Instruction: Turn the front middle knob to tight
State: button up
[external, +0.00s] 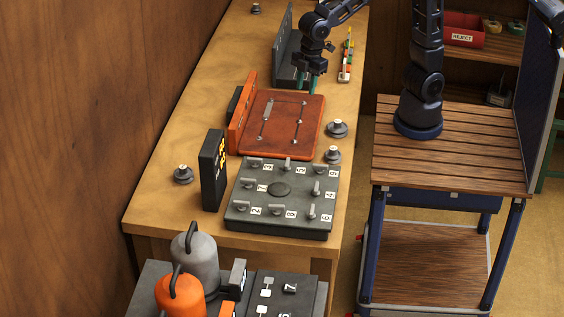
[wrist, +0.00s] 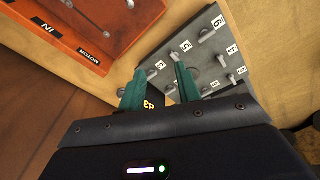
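A dark grey panel (external: 303,191) with several small grey lever knobs and white number tags lies on the wooden bench. The knob in the middle of its near row (external: 275,209) has a tag reading 8 beside it. I see no "tight" mark, so its setting cannot be told. My gripper (external: 308,84) is high over the far part of the bench, well apart from the panel. Its teal fingers are spread with nothing between them. In the wrist view the open fingers (wrist: 161,82) partly cover the panel (wrist: 205,74), and several tagged knobs show beyond them.
A black box (external: 213,170) with yellow digits stands at the panel's left. Round grey knobs (external: 337,128) sit to the right, near the bench edge. A dark upright plate (external: 286,45) stands by my gripper.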

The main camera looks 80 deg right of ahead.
jog(key=s+a+f+n, duration=0.25)
jog(key=a+f, duration=0.25)
jog(key=a, duration=0.6)
jog(key=n+g, duration=0.1)
jog(key=n, duration=0.2)
send_over(316, 186)
notch_tip(316, 186, down, 6)
jog(key=shift+h, duration=0.4)
notch_tip(316, 186, down, 11)
jog(key=shift+r, duration=0.1)
grip_shut()
